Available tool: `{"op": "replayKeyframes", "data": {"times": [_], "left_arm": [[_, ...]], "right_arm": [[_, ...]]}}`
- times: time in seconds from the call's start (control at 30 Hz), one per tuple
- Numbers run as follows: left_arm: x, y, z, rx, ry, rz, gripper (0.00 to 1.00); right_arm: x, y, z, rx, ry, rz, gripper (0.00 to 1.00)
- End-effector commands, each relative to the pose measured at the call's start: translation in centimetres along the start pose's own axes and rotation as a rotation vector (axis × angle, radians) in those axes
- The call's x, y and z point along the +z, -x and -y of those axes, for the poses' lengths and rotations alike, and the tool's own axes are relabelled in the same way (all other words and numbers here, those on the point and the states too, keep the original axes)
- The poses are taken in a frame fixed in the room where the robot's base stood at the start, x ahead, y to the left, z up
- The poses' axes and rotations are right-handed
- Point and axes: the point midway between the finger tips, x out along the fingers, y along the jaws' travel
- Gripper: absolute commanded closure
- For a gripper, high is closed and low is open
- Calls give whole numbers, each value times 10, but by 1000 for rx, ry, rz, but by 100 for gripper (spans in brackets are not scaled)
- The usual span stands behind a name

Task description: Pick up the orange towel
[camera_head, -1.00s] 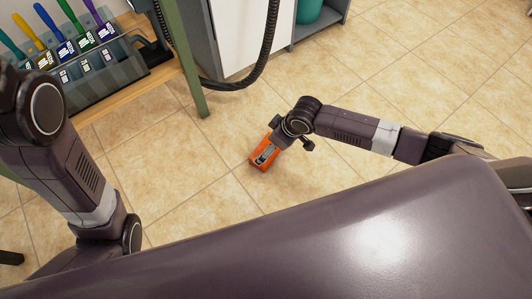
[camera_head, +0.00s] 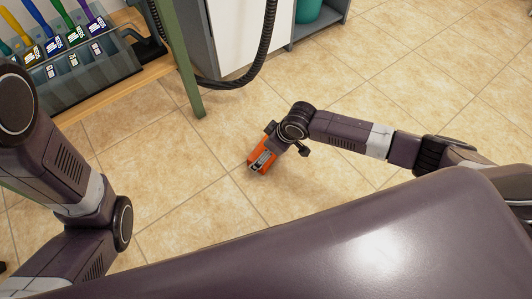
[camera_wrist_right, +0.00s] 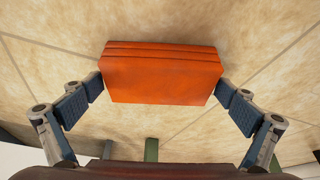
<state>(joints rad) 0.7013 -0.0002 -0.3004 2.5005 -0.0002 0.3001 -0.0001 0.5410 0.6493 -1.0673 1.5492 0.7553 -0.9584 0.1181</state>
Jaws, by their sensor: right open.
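The orange towel (camera_wrist_right: 162,80) is a flat folded block. In the right wrist view it lies between the two blue-padded fingers of my right gripper (camera_wrist_right: 160,88), which are spread open, one at each end. The finger pads are close to the towel's ends; I cannot tell if they touch. In the head view the towel (camera_head: 255,156) shows low over or on the tiled floor, partly hidden by my right gripper (camera_head: 263,159). My left arm shows at the left of the head view, but its gripper is out of view.
A wooden bench (camera_head: 140,89) with a green leg (camera_head: 190,85) carries a grey rack (camera_head: 95,75) of coloured brushes at upper left. A black hose (camera_head: 245,82) hangs before a white cabinet (camera_head: 237,35). The floor (camera_head: 350,80) right of the hose is clear.

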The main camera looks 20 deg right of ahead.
Motion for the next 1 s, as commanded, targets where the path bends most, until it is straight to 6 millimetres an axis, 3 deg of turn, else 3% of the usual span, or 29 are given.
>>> {"op": "replayKeyframes", "data": {"times": [0.07,0.3,0.67,0.83,1.0], "left_arm": [[0,0,0,0,0,0,0],[0,0,0,0,0,0,0],[1,-4,1,0,0,0,0],[6,-14,3,0,0,1,0],[18,-30,9,-6,1,19,0]], "right_arm": [[0,0,0,0,0,0,4],[0,0,0,0,0,0,31],[-2,4,0,0,0,-1,32],[-8,19,0,0,0,-1,32],[-20,48,0,0,0,-2,32]]}}
